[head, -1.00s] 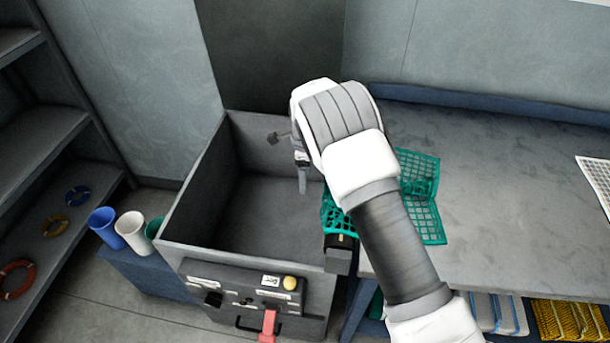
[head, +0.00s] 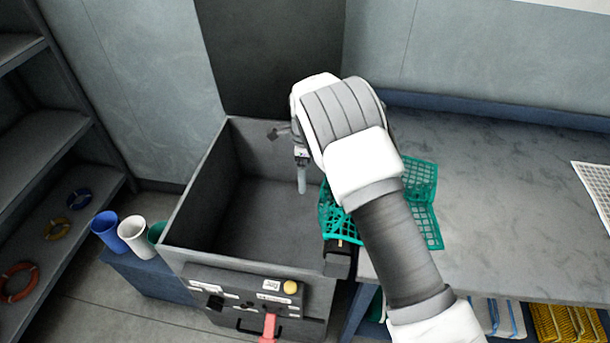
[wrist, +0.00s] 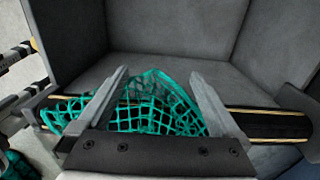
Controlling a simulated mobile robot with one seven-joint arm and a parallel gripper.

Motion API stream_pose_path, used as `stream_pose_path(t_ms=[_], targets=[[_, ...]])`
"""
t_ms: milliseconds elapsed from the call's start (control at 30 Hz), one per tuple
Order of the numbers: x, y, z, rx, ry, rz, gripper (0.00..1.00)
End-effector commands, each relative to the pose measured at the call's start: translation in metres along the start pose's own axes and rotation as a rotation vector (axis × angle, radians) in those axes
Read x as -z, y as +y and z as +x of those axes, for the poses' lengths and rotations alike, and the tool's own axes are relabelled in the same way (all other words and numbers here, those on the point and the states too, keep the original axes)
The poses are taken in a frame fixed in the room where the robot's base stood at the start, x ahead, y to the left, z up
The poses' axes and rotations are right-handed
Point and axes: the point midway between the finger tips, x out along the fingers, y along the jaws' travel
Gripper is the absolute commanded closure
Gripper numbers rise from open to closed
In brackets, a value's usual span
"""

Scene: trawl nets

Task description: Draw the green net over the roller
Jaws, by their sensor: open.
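The green net (head: 424,178) lies partly on the grey table and reaches over the table's left edge towards the open bin. My arm hides its middle in the head view. In the wrist view the net (wrist: 160,117) lies across the dark roller (wrist: 268,124), with its pointed end on the bin side. My gripper (wrist: 160,76) is open, with one finger on each side of that end and nothing clamped between them. In the head view a fingertip (head: 302,182) shows over the bin. The roller's near end sits by the bin's right wall.
The grey bin (head: 196,197) stands left of the table (head: 500,200), with a control panel (head: 245,290) on its front. Several cups (head: 132,232) stand left of it. Shelves with rings (head: 55,228) are at the far left.

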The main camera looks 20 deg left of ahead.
Motion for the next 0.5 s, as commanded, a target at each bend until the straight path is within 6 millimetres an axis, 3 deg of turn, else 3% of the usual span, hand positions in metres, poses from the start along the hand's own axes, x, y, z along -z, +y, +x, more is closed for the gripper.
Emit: stream_pose_path(t_ms=[133, 500], targets=[[0.0, 0.0, -0.017, 0.0, 0.0, 0.0, 0.0], [0.0, 0.0, -0.019, -0.001, 0.001, 0.0, 0.0]])
